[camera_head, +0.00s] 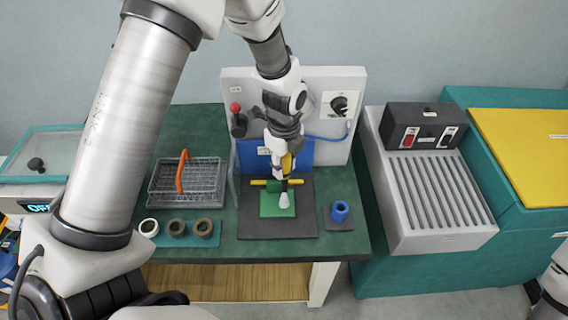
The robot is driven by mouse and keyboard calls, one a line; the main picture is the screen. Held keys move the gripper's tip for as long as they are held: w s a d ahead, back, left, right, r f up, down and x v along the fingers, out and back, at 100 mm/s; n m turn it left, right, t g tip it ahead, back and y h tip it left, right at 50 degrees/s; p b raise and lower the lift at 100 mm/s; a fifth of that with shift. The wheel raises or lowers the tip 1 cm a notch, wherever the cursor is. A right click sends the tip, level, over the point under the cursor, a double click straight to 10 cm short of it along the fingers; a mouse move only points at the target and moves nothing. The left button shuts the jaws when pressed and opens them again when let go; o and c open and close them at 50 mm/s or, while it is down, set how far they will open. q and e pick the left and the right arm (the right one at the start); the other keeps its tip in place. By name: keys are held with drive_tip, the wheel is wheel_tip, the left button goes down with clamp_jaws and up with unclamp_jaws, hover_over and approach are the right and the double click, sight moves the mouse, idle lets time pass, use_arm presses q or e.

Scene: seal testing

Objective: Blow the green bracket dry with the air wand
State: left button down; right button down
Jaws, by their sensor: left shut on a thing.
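My left gripper (286,146) reaches down in front of the white panel and is shut on the air wand (287,163), which has a yellow body. The wand points down, and a pale tip (284,201) shows over the green bracket (270,210). I cannot tell whether the tip touches it. The bracket lies on a dark grey mat (249,222), with a yellow-ended bar (260,182) across its back. The wand and gripper hide part of the bracket. My right gripper is not in view.
A wire basket with an orange handle (182,170) stands left of the mat. Several rings (176,228) lie on a teal strip in front of it. A blue cylinder (340,210) stands right. A blue hose (326,138) runs along the panel. A grey slatted unit (436,190) stands further right.

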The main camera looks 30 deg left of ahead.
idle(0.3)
use_arm(q)
wheel_tip(320, 180, up, 5)
drive_tip(key=p, duration=0.5)
drive_tip(key=shift+r, duration=0.15)
